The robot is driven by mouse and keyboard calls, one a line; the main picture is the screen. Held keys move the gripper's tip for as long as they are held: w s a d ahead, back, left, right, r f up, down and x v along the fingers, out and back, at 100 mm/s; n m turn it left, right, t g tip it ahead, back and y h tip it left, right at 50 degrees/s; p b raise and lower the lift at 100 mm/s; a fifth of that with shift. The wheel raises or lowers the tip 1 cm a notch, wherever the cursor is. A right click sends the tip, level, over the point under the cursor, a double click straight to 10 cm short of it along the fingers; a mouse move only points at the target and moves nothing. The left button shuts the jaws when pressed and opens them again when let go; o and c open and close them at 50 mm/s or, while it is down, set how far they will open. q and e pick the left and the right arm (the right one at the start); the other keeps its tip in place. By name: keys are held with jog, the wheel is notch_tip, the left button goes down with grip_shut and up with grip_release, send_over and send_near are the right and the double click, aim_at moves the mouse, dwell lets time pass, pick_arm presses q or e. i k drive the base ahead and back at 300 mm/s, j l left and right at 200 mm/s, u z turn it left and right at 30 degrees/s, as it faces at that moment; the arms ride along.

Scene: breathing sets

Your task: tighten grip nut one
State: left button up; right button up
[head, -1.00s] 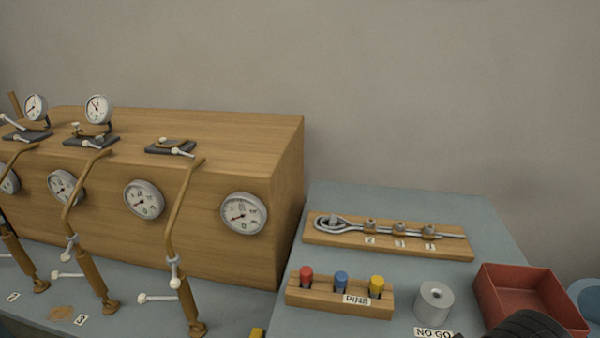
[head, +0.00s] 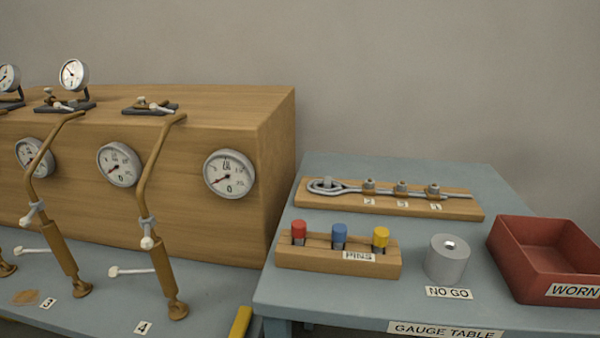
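A wooden board (head: 461,212) lies on the gauge table at the back. On it is a grey wire loop (head: 326,186) with a straight tail running right. Three grips with nuts sit along the tail: a left one (head: 369,186), a middle one (head: 401,189) and a right one (head: 433,191). Each has a small white number tag in front, too small to read surely, so I cannot tell which nut is number one. Neither of my grippers is in view.
The blue-grey gauge table (head: 480,276) also holds a wooden pin rack (head: 300,258), a grey NO GO cylinder (head: 447,260) and a red WORN tray (head: 525,280). Left stands a large wooden box (head: 200,215) with gauges, and brown levers (head: 160,250) before it.

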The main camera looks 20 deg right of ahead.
aim_at(433, 189)
jog(key=z, duration=1.45)
